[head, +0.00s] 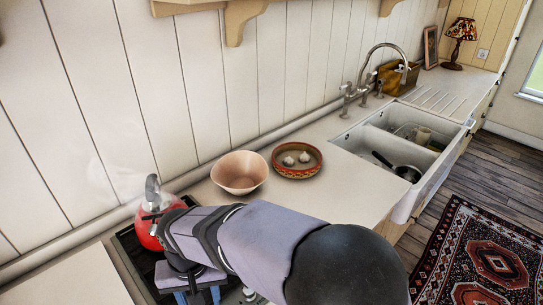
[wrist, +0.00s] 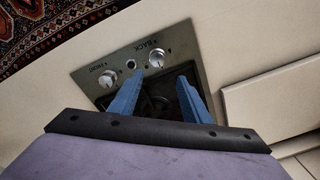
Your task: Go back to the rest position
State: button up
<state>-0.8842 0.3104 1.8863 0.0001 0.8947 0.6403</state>
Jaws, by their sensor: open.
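My gripper (wrist: 157,93) is open and empty, with its two blue fingers spread over the hob (wrist: 188,71) in the wrist view. The hob's panel has two knobs, marked FRONT and BACK, with a small button between them. In the head view my gripper is mostly hidden by my arm, with blue finger parts showing at the lower left over the hob (head: 128,244). A red kettle (head: 149,228) stands at the back of the hob with pale steam around it, right beside my arm.
A pink bowl (head: 240,172) and a patterned dish (head: 297,160) holding garlic bulbs stand behind my arm. A sink (head: 409,131) with a pan (head: 407,173) is to the right. Counter (head: 355,190) between dish and sink is bare. A wooden shelf (head: 236,20) is above.

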jog(key=s+d+f+n, duration=0.1)
jog(key=d+f+n, duration=0.1)
jog(key=s+d+f+n, duration=0.2)
jog(key=shift+s+d+f+n+g+h, duration=0.1)
jog(key=shift+s+d+n+g+h, duration=0.1)
jog(key=shift+s+n+g+h, duration=0.15)
jog(key=d+r+m, duration=0.1)
jog(key=d+m, duration=0.6)
jog(key=d, duration=2)
jog(key=shift+r, duration=0.15)
jog(key=shift+w+m, duration=0.1)
jog(key=shift+m, duration=0.15)
